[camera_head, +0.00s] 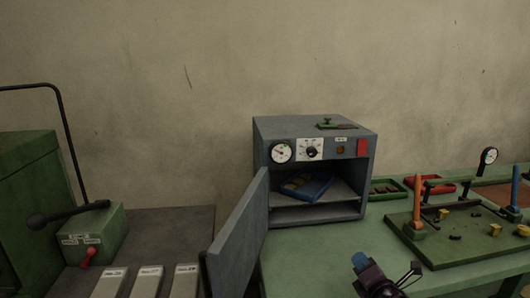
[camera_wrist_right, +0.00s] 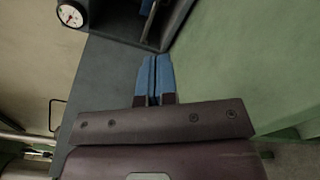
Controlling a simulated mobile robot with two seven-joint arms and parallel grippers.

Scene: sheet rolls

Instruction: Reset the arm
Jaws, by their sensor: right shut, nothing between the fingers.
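My right gripper (camera_head: 362,264) is at the bottom of the head view, in front of the grey oven (camera_head: 310,212) and over the front of the green table. Its blue fingers are shut together and empty; they also show in the right wrist view (camera_wrist_right: 155,78). The oven's door (camera_head: 238,238) stands open, swung out to the left. A blue tray (camera_head: 307,186) with small brownish pieces sits inside on the oven's shelf, a little tilted. My left gripper does not show in the head view.
A green machine (camera_head: 90,235) with a red-knobbed lever and labelled light blocks (camera_head: 147,282) stand at left. At right, a green fixture tray (camera_head: 470,245) holds orange and blue posts and small yellow parts. The green table (camera_head: 310,265) is clear before the oven.

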